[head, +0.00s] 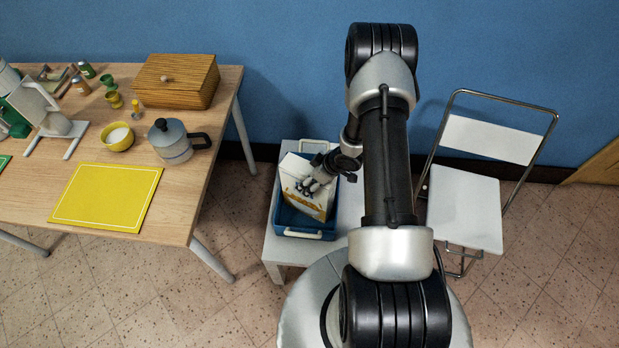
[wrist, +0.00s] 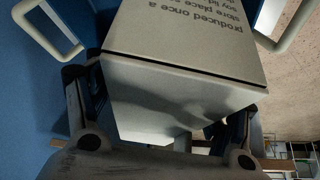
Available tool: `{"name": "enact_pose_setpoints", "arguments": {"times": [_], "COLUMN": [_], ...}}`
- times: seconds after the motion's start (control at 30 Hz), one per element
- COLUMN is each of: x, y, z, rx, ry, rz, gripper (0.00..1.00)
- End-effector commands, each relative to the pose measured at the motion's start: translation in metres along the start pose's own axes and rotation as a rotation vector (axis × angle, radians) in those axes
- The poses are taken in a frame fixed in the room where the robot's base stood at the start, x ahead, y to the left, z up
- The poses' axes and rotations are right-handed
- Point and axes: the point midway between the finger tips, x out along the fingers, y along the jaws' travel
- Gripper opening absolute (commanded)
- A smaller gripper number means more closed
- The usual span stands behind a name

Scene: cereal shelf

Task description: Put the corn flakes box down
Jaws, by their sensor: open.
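The cereal box (head: 308,199), white with orange and dark print, stands tilted inside a blue crate (head: 286,217). In the wrist view the box (wrist: 180,65) fills the middle, with grey printed text on one face. My gripper (head: 320,179) is at the box's upper part. Its fingers are open, one on each side of the box; the wrist view shows them (wrist: 160,118) at the left and right of it. I cannot tell whether either finger touches the box. The box's lower end is hidden in the crate.
The crate is on a low white table (head: 277,250). A white folding chair (head: 465,210) stands to the right. At left is a wooden table (head: 190,205) with a yellow mat (head: 106,197), a moka pot (head: 172,141) and a wooden bread box (head: 176,81). My arm hides part of the low table.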

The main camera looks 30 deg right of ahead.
Motion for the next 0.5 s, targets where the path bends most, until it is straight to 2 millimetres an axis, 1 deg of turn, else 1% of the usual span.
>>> {"name": "enact_pose_setpoints", "arguments": {"times": [0.03,0.17,0.3,0.4,0.5], "x": [-0.010,-0.037,-0.069,-0.088,-0.103], "y": [0.001,0.001,0.001,0.001,0.001], "z": [-0.001,-0.002,-0.002,-0.002,-0.001], "rx": [0.002,0.002,0.002,0.002,0.003], "ry": [0.000,0.001,0.001,0.000,0.000], "rz": [0.002,0.003,0.003,0.003,0.003], "gripper": [0.75,0.75,0.75,0.75,0.75]}}
